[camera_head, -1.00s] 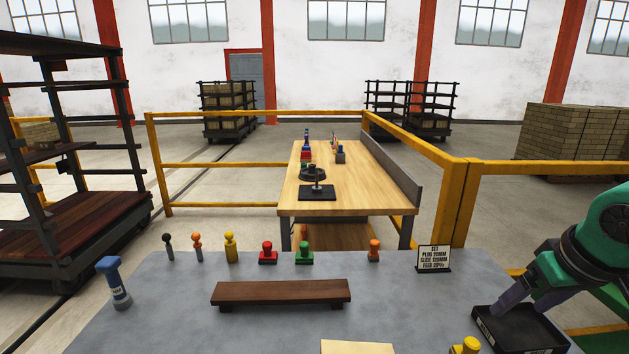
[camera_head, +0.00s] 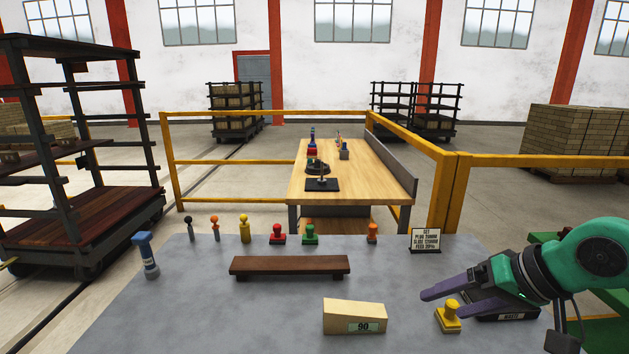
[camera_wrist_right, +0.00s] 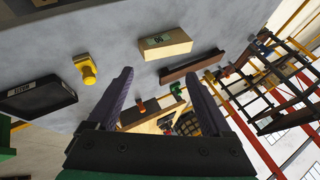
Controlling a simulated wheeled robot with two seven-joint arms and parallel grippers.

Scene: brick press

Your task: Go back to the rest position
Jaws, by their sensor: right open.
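My right gripper (camera_head: 444,302) reaches in from the right in the head view, its two purple fingers spread and pointing left. It is empty, above the grey table (camera_head: 210,310) at its right side. In the right wrist view the gripper (camera_wrist_right: 158,76) also shows open with nothing between the fingers. In the head view a yellow-handled stamp-like piece (camera_head: 449,318) stands beside and partly behind the lower finger. My left gripper is not in view.
A dark tray (camera_head: 508,317) is partly hidden under my right arm. A pale block marked 90 (camera_head: 354,316), a brown plank on feet (camera_head: 290,265), a sign (camera_head: 425,240) and several knobbed pieces stand on the table. The table's left front is clear.

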